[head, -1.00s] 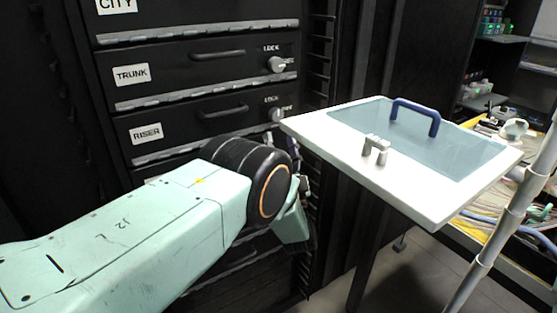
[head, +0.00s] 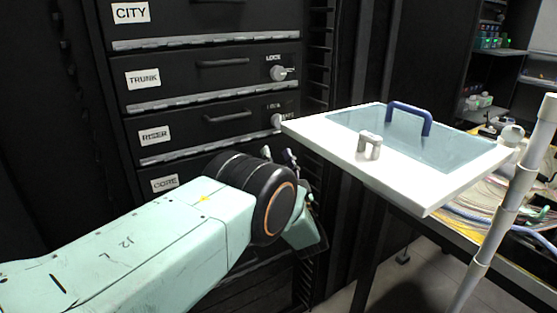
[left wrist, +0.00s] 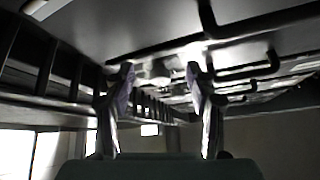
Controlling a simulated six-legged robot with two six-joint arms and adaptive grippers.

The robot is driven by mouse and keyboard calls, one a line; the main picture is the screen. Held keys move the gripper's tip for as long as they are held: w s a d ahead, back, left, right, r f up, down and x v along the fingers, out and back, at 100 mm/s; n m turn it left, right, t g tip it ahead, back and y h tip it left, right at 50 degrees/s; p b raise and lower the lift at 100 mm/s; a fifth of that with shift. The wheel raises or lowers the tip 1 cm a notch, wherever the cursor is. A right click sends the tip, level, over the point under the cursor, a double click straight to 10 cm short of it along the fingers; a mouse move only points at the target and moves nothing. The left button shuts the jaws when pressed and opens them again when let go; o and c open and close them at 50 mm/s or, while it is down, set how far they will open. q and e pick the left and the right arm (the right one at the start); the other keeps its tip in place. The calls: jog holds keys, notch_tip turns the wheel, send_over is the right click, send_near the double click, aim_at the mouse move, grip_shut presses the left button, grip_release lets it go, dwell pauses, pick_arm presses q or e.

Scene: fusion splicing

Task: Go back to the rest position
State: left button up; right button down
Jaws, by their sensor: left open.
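My left arm comes in from the left in the head view, in front of a black rack of labelled drawers (head: 215,100). My left gripper (head: 280,156) is mostly hidden behind my arm's black wrist joint, near the rack's right edge. In the left wrist view, the two fingers of the left gripper (left wrist: 160,85) stand apart, with nothing between them. Dark drawer fronts and handles lie above and beyond them. My right gripper does not show.
A pale pole (head: 505,215) rises at the right. Behind it is a cluttered workbench (head: 470,232).

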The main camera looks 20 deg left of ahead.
pick_arm(q)
notch_tip(320, 180, down, 16)
jog(key=s+d+m+g+h, duration=0.15)
jog(key=m+h, duration=0.25)
jog(key=h, duration=0.6)
jog(key=s+f+g+h, duration=0.4)
jog(key=s+f+g, duration=0.2)
jog(key=s+f, duration=0.9)
jog(key=s+f+g+h, duration=0.1)
jog(key=s+f+g, duration=0.15)
jog(key=s, duration=0.55)
jog(key=s+f+g, duration=0.1)
jog(key=s+g, duration=0.2)
jog(key=s, duration=0.5)
jog(key=s+r+g, duration=0.2)
jog(key=s, duration=0.7)
jog(key=s+r+g+h, duration=0.1)
jog(key=s+r+g, duration=0.1)
jog(key=s, duration=0.7)
jog(key=shift+s+d+r+n+g, duration=0.15)
jog(key=shift+s+n+g, duration=0.25)
jog(key=shift+g, duration=0.1)
